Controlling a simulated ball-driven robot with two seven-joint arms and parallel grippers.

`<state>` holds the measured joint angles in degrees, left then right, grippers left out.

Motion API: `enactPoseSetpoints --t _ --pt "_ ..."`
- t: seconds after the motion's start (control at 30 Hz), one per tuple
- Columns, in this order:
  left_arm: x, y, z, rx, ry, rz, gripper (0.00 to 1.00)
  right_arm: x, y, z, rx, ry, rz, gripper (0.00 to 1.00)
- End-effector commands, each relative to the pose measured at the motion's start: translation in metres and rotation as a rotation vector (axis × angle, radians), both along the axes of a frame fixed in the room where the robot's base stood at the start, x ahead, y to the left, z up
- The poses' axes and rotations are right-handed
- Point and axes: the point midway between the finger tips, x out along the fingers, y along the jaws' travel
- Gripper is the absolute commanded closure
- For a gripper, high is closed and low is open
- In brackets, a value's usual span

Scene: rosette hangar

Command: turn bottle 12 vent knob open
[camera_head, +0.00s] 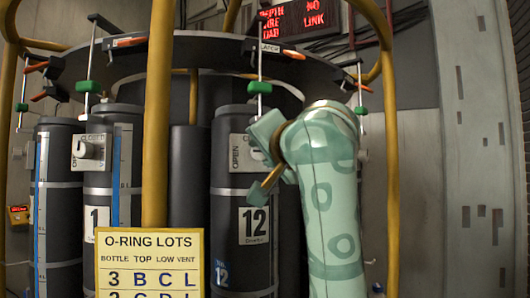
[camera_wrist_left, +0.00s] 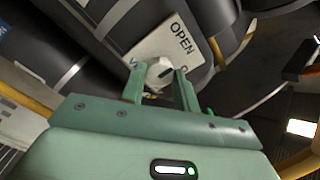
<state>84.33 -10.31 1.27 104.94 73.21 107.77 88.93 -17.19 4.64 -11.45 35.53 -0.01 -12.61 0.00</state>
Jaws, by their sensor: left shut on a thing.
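Bottle 12 (camera_head: 223,225) is a dark grey cylinder with a white "12" label in the middle of the head view. Its white vent plate (camera_head: 238,151) carries the word OPEN on the left; my gripper hides its right part. The white vent knob (camera_wrist_left: 160,73) shows on the plate in the left wrist view, with a dark slot mark. My left gripper (camera_head: 262,155) is at the knob, its two fingers on either side of it, shut on it. The gripper mostly hides the knob in the head view. My right gripper is not in view.
Bottle 1 (camera_head: 97,190) stands to the left with its own white knob (camera_head: 89,150). A yellow post (camera_head: 157,110) and an O-ring lots sign (camera_head: 150,245) stand in front. A dark ring (camera_head: 190,50) with hanging green-handled rods is overhead. A grey pillar (camera_head: 485,150) is at right.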

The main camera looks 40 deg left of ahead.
Motion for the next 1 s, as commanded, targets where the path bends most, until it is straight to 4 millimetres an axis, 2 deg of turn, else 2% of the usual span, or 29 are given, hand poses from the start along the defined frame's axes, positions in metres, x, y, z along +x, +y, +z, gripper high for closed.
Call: enactPoseSetpoints --t 0.17,0.2,0.23,0.27,0.53,0.67,0.77,1.0 --pt "0.001 0.000 -0.002 -0.006 0.002 -0.001 0.93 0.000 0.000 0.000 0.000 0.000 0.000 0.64" --pt "0.001 0.000 -0.002 -0.006 0.002 -0.001 0.59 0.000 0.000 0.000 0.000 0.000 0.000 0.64" --pt "0.001 0.000 -0.002 -0.006 0.002 -0.001 0.50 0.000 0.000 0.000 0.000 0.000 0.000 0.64" --pt "0.001 0.000 -0.002 -0.004 0.001 -0.001 0.48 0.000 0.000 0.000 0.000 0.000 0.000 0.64" --pt "0.000 -0.001 -0.001 -0.002 0.001 -0.001 0.48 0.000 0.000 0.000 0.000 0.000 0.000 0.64" --pt "-0.004 -0.011 -0.001 -0.001 0.000 -0.003 0.48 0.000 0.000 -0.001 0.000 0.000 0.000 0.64" --pt "-0.013 -0.028 -0.001 -0.003 -0.001 -0.005 0.48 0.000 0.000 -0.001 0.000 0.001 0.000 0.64" --pt "-0.044 -0.087 -0.001 -0.001 0.001 -0.005 0.48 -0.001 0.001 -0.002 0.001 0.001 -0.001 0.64"
